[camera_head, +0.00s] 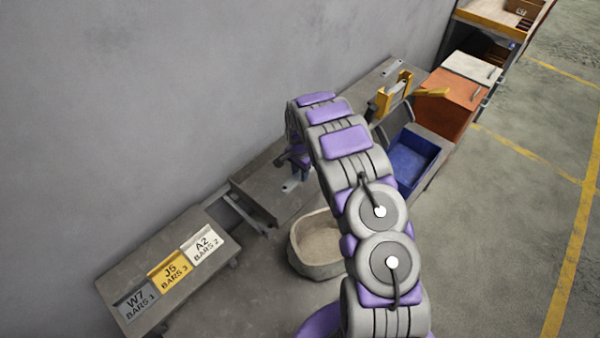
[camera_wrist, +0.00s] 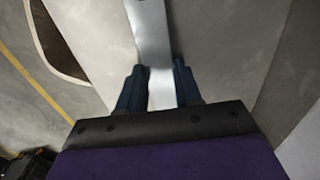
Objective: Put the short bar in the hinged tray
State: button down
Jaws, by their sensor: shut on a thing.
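My gripper (camera_wrist: 160,88) is shut on a flat grey metal bar (camera_wrist: 150,35), which looks like the short bar. The bar sticks out past the fingertips and has a small hole near its far end. In the head view my gripper (camera_head: 300,172) is over the grey bench by the wall, partly hidden by my arm.
A pale round basket (camera_head: 318,268) stands on the floor below the bench. A yellow clamp-like fixture (camera_head: 392,95) and an orange cabinet (camera_head: 452,100) are at the back right. Open floor lies right.

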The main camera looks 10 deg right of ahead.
jog(key=c, duration=0.8)
grip_release()
jog(key=shift+a, duration=0.15)
notch_tip(320, 180, up, 12)
jog(key=p, duration=0.2)
jog(key=s+d+r+n, duration=0.1)
jog(key=s+r+n, duration=0.1)
jog(key=s+r, duration=0.75)
jog(key=s+r+n, duration=0.3)
jog(key=s+r, duration=0.7)
jog(key=s, duration=0.3)
jog(key=s+a+r+n, duration=0.1)
jog(key=s+n, duration=0.1)
jog(key=s, duration=0.6)
jog(key=s+a+n+g, duration=0.1)
jog(key=s+n, duration=0.1)
jog(key=s, duration=0.7)
jog(key=s+a+r+n, duration=0.1)
jog(key=s+n, duration=0.1)
jog(key=s, duration=0.6)
jog(key=shift+s+a+r+g, duration=0.15)
jog(key=shift+a+r+g, duration=0.05)
jog(key=shift+r+g, duration=0.2)
